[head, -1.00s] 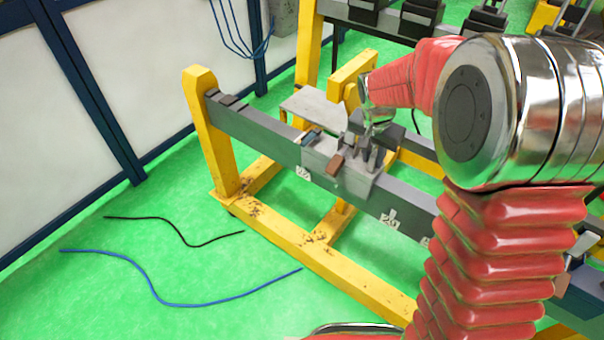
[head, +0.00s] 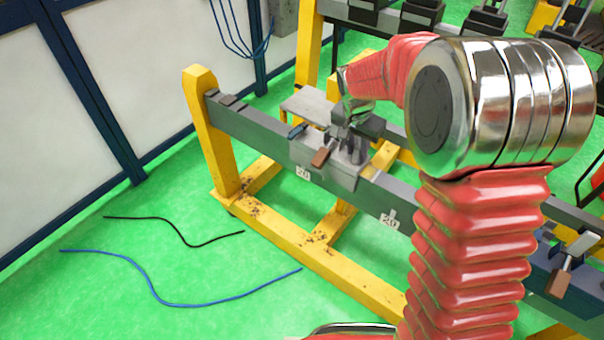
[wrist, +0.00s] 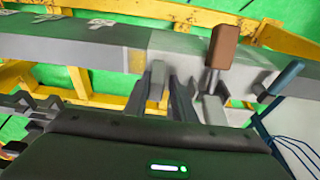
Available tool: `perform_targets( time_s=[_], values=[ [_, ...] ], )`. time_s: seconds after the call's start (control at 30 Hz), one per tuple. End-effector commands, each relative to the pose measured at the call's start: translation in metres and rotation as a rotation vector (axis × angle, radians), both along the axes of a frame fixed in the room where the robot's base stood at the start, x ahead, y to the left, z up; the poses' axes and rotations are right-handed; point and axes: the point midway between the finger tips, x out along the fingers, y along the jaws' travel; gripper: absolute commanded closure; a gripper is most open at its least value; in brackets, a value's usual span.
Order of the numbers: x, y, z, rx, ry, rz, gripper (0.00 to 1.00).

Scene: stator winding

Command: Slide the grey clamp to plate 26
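The grey clamp (head: 340,173) sits on the dark beam (head: 255,130), near its left part in the head view. Its brown handle (head: 322,156) sticks out at the front; the handle also shows in the wrist view (wrist: 223,46). My gripper (head: 350,125) is over the top of the clamp. In the wrist view its dark fingers (wrist: 160,95) stand around an upright part of the clamp and look shut on it; the contact is partly hidden. A white number plate (head: 303,174), small but looking like 26, is at the clamp's left lower edge. Another plate (head: 389,220), looking like 29, is farther right.
A yellow frame (head: 210,130) carries the beam and has a post at the left end. A second clamp with a brown handle (head: 558,283) is on the right. A black cable (head: 180,235) and a blue cable (head: 160,295) lie on the green floor. My arm hides part of the beam.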

Motion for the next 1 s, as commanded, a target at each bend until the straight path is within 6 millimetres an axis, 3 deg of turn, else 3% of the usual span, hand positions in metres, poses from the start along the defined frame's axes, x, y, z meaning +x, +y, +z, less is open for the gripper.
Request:
perform_targets(
  time_s=[1.0],
  values=[
    [0.041,0.06,-0.001,0.001,-0.001,0.001,0.78]
  ],
)
